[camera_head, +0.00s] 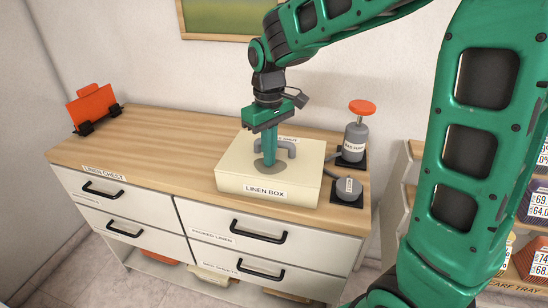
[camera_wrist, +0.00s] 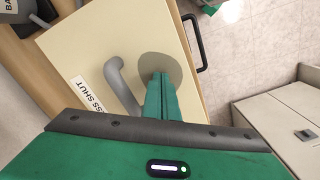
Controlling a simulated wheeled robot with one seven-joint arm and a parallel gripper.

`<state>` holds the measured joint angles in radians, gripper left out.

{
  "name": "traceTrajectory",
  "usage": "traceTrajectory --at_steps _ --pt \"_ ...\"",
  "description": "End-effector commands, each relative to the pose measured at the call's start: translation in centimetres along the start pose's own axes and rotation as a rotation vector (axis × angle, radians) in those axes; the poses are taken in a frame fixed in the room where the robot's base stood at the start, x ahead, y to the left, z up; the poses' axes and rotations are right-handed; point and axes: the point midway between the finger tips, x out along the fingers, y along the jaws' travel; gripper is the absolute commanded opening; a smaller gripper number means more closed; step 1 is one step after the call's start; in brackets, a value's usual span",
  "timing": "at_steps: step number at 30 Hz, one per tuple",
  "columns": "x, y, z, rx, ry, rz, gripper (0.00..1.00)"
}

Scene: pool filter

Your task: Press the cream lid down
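The cream lid (camera_head: 305,151) tops the cream linen box (camera_head: 268,191) at the right of the wooden chest top. It carries a grey handle (camera_head: 291,147), a grey round patch and a "PRESS SHUT" label. The lid also fills the middle of the wrist view (camera_wrist: 190,105). My gripper (camera_head: 269,161) points straight down over the grey patch (camera_wrist: 165,69), beside the handle. Its green fingers are together with nothing seen between them. Their tips are at or just above the lid; I cannot tell if they touch. I cannot see a gap under the lid.
A grey pump with an orange knob (camera_head: 362,107) and a smaller grey unit (camera_head: 349,187) stand right of the box. An orange item (camera_head: 92,106) stands at the far left. The wooden top (camera_head: 165,135) between is clear. Black drawer handles (camera_head: 258,232) are below.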

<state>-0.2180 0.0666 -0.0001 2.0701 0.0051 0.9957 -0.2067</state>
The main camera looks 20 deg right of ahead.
Motion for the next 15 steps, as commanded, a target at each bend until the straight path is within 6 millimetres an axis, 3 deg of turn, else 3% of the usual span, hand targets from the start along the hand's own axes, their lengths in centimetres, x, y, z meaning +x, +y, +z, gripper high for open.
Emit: traceTrajectory --at_steps 15 --pt "-4.6 0.0 -0.1 0.000 0.004 0.001 0.00"
